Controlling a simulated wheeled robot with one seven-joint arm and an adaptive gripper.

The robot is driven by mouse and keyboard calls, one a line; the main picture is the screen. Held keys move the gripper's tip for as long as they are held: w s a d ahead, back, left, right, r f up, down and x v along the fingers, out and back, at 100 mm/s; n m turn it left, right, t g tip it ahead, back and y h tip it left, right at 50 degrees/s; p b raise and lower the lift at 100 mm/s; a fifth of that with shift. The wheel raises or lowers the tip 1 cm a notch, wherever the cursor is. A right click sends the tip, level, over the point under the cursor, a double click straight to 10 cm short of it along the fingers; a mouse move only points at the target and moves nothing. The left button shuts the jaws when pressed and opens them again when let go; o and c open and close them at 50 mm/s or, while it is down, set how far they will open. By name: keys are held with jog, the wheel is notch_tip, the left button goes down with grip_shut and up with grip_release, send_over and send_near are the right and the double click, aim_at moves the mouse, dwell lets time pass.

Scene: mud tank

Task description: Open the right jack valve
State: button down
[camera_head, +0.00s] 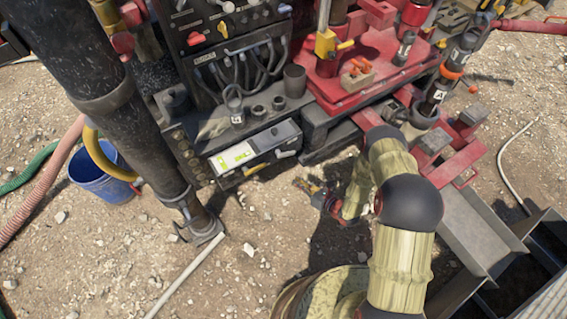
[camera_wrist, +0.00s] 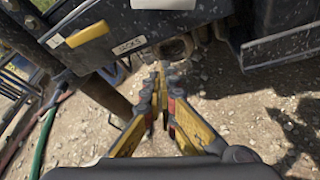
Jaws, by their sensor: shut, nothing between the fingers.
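My gripper (camera_head: 309,187) hangs over the gravel in the head view, below and right of the machine's front box. In the wrist view its yellow fingers (camera_wrist: 159,78) are closed together and empty, pointing toward the machine's lower edge. A white label (camera_wrist: 128,46) that seems to read "JACKS" is on the dark panel just above and left of the fingertips. A yellow handle (camera_wrist: 88,32) sits left of the label; it also shows in the head view (camera_head: 254,170). I cannot make out for certain which part is the right jack valve.
The upper control panel (camera_head: 222,30) has red and yellow knobs. A thick dark jack leg (camera_head: 135,130) stands at left, near a blue bucket (camera_head: 103,182) and hoses. A red platform (camera_head: 350,88) and metal steps are at right. Gravel in front is fairly clear.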

jog(key=w+a+f+m+t+b, duration=0.1)
jog(key=w+a+f+b, duration=0.1)
jog(key=w+a, duration=0.5)
jog(key=w+d+r, duration=0.2)
jog(key=d+r, duration=0.1)
jog(key=shift+w+r, duration=0.15)
jog(key=shift+r, duration=0.05)
dwell(0.3)
